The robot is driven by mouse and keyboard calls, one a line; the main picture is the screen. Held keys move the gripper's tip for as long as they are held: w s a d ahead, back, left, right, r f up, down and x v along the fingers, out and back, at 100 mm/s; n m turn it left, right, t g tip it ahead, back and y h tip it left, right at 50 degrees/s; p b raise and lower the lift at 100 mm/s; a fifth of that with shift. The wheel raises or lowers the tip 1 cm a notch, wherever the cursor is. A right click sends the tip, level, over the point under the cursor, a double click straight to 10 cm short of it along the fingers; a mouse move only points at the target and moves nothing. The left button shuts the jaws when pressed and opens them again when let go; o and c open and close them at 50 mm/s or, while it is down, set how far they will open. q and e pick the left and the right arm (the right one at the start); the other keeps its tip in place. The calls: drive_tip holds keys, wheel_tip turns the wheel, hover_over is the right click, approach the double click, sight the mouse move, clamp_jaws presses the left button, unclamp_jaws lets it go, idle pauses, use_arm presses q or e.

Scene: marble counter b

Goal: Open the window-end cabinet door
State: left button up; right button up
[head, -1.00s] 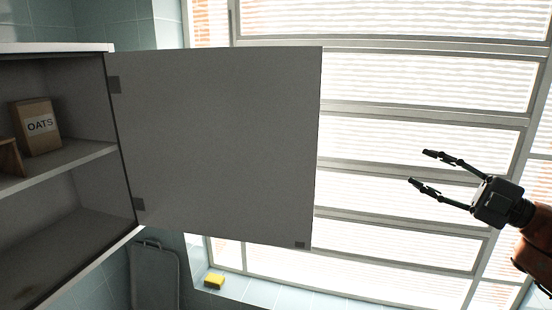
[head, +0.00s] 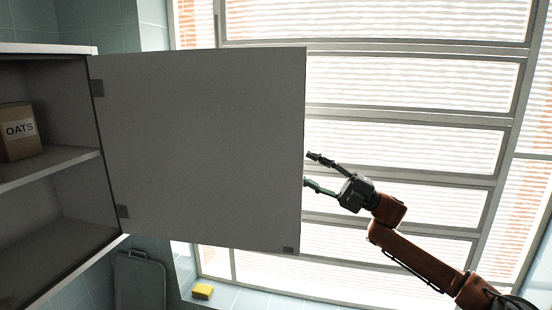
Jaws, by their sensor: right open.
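The window-end cabinet door (head: 200,150) is a flat grey panel, swung wide open on hinges at its left edge, with its inner face toward me. The cabinet (head: 75,187) behind the hinge side is open, and its shelves show. My right gripper (head: 306,170) is open and empty, its fingers pointing left at the door's free right edge. The lower fingertip is very close to that edge; I cannot tell if it touches. My left gripper is not in view.
A brown OATS box (head: 19,131) stands on the cabinet's upper shelf. A large window (head: 415,115) with blinds fills the right side. A yellow sponge (head: 203,291) lies on the tiled sill. A grey board (head: 140,280) leans below the cabinet.

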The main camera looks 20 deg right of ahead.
sight(287, 158)
drive_tip(key=p+x, duration=0.2)
drive_tip(key=x, duration=0.4)
drive_tip(key=shift+s+r+p, duration=0.1)
drive_tip(key=shift+s+p, duration=0.05)
drive_tip(key=shift+p, duration=0.15)
drive_tip(key=shift+a+r, duration=0.1)
drive_tip(key=shift+a, duration=0.1)
drive_tip(key=shift+w+a, duration=0.1)
drive_tip(key=shift+w, duration=0.15)
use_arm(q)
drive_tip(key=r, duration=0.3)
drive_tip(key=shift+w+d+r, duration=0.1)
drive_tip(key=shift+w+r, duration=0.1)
use_arm(e)
drive_tip(key=shift+c, duration=0.6)
clamp_jaws()
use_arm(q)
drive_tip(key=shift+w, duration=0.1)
